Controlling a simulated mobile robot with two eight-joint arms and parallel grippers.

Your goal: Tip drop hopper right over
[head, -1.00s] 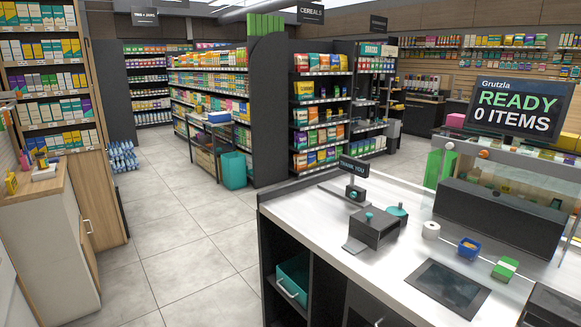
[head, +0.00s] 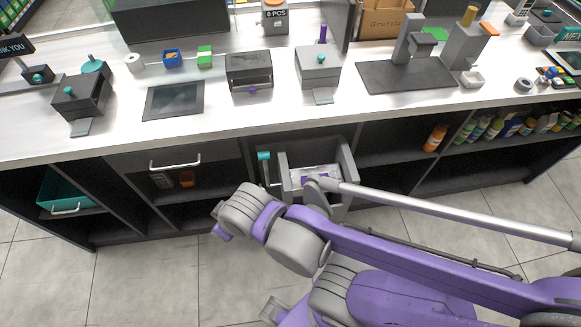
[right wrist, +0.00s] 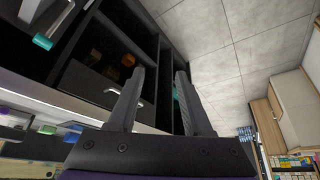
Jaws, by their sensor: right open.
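No label in view marks the right drop hopper. A grey open-topped bin (head: 348,163) juts from under the counter in the head view and looks upright; a teal-ended piece (head: 263,156) is at its left, and my arm hides its lower front. A grey unit with a teal knob (head: 318,66) stands on the counter above it. My right gripper (right wrist: 160,70) is open and empty in the right wrist view, its fingers pointing along the counter's front. A teal-ended handle (right wrist: 42,41) shows at upper left there, apart from the fingers. My left gripper is not in view.
The white counter top (head: 120,140) carries several devices. A drawer with a bar handle (head: 175,162) is left of the bin, and a teal bin (head: 66,192) is in the far left cubby. Bottles (head: 490,127) line the right shelf. The floor in front is tiled.

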